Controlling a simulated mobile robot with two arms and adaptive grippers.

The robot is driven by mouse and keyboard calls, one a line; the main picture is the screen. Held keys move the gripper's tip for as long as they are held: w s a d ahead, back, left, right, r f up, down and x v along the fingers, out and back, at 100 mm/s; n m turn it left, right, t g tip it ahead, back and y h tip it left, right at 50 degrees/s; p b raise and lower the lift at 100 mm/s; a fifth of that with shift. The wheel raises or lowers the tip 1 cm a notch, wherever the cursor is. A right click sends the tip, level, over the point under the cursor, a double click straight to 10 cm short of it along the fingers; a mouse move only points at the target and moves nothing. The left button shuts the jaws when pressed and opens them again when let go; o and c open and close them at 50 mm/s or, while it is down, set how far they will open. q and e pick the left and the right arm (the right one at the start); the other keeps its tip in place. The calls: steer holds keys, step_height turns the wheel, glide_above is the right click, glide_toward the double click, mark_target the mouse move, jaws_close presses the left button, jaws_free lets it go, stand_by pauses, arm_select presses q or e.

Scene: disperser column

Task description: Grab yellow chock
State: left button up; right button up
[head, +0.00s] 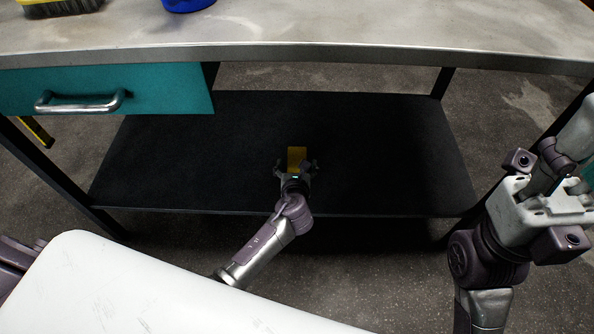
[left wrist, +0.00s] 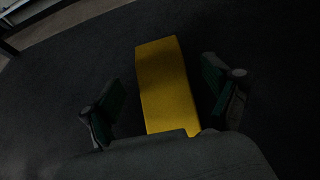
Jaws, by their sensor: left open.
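The yellow chock (head: 297,154) lies on the black lower shelf (head: 390,150) under the workbench. In the left wrist view the yellow chock (left wrist: 166,85) lies lengthwise between my fingers. My left gripper (head: 297,166) reaches in over the shelf's front edge and hides the near part of the chock. In the left wrist view my left gripper (left wrist: 165,95) is open, with a green-padded finger on each side of the chock and gaps between. My right gripper (head: 540,165) is off to the right, beside the bench; its finger opening does not show clearly.
The metal bench top (head: 330,28) overhangs the shelf. A teal drawer (head: 170,90) with a metal handle is at the upper left. A brush (head: 60,6) and a blue container (head: 188,3) stand on top. The shelf around the chock is clear.

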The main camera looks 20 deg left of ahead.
arm_select(q)
steer(key=shift+b+x, duration=0.4)
steer(key=shift+x, duration=0.75)
steer(key=c, duration=1.4)
steer(key=shift+r, duration=0.1)
